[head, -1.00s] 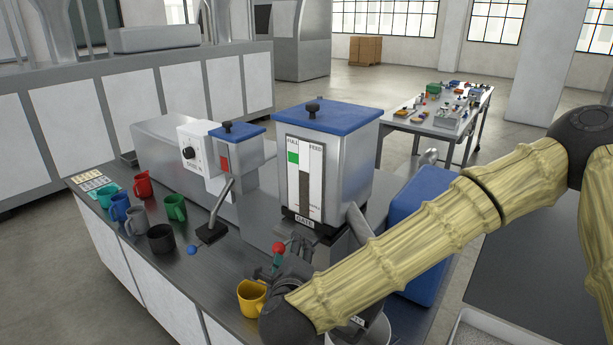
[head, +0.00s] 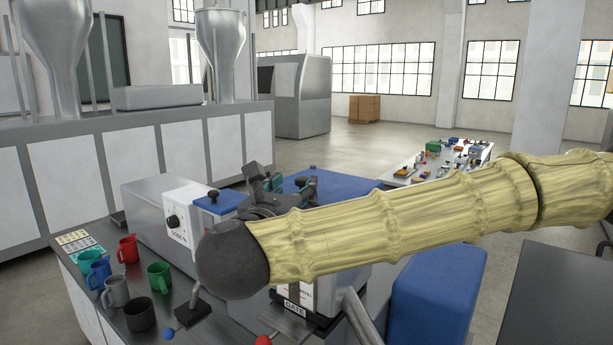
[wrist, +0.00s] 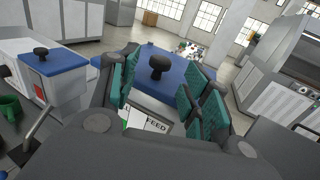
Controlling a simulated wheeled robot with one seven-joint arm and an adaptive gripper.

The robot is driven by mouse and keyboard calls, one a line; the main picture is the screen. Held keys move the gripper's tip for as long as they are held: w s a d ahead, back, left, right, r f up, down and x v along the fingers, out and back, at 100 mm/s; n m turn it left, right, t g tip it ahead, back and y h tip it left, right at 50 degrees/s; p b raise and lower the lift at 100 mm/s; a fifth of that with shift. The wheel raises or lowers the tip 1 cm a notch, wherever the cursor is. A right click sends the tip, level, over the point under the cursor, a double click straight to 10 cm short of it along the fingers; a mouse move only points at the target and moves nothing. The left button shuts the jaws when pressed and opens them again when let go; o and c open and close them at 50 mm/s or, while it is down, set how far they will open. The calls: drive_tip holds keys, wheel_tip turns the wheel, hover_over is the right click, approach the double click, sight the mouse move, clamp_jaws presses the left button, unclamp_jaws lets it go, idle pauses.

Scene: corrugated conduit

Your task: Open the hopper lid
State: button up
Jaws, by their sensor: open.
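The hopper lid (head: 345,190) is blue and lies flat on the metal hopper. In the wrist view the lid (wrist: 190,98) shows with its round black knob (wrist: 158,65) upright on top. My gripper (head: 290,184) is over the hopper's near left side in the head view. In the wrist view its teal-padded fingers (wrist: 165,82) are spread wide, and the knob appears between them, toward the far end. I see no contact with the knob. In the head view my gripper and arm hide the knob and much of the hopper front.
A smaller blue lid with a black knob (head: 214,198) covers a box at the left. Several mugs (head: 128,250) stand on the left counter. A large blue container (head: 440,290) is at the right. A red-balled lever (head: 263,341) is below my wrist.

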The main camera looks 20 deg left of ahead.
sight(301, 183)
drive_tip(key=shift+w+p, duration=0.85)
drive_tip(key=shift+w, duration=2.2)
